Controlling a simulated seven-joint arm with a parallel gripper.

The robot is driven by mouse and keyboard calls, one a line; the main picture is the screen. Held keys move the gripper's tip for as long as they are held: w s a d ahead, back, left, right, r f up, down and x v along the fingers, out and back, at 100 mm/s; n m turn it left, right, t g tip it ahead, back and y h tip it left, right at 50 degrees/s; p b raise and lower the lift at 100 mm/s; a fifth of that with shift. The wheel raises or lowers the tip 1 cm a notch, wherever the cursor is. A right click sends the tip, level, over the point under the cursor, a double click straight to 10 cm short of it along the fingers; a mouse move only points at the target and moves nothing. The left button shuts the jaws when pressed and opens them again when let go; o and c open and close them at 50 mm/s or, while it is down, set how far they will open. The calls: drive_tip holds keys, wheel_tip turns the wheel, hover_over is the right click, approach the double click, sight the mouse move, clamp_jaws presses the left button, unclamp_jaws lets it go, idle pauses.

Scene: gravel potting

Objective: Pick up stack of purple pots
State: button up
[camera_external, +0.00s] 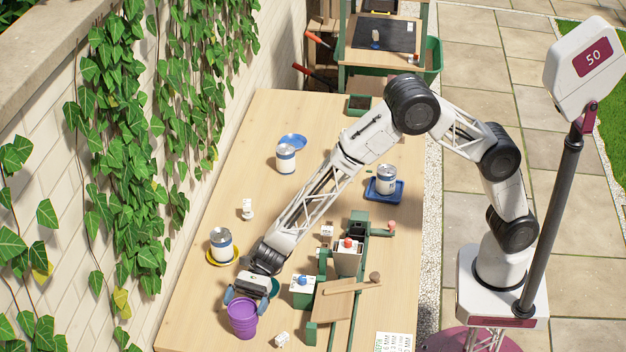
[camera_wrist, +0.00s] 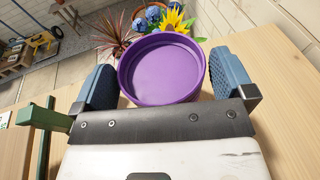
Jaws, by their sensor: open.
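The stack of purple pots (camera_external: 242,320) stands upright on the table at the near left in the external view. In the wrist view the purple rim and empty inside of the top pot (camera_wrist: 162,52) face the camera. My gripper (camera_external: 247,297) is open, at the back of the stack near rim height. In the wrist view its blue-grey fingers stand on either side of the pot, so the stack lies between the jaws (camera_wrist: 164,78). I cannot tell whether either finger touches it. The lower pots are mostly hidden in the wrist view.
A green and wooden apparatus (camera_external: 335,300) stands right of the pots. A small white block (camera_external: 282,339) lies close by. A can (camera_external: 222,250) on a yellow saucer (camera_external: 209,258) stands behind and left. The ivy wall borders the left. A plant with a yellow flower (camera_wrist: 174,21) shows beyond.

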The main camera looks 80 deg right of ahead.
drive_tip(key=shift+w+a+f, duration=0.1)
drive_tip(key=shift+a+f, duration=0.05)
drive_tip(key=shift+a, duration=0.35)
drive_tip(key=shift+c, duration=0.5)
drive_tip(key=c, duration=0.9)
drive_tip(key=shift+o, duration=0.2)
wheel_tip(320, 180, up, 10)
idle(0.4)
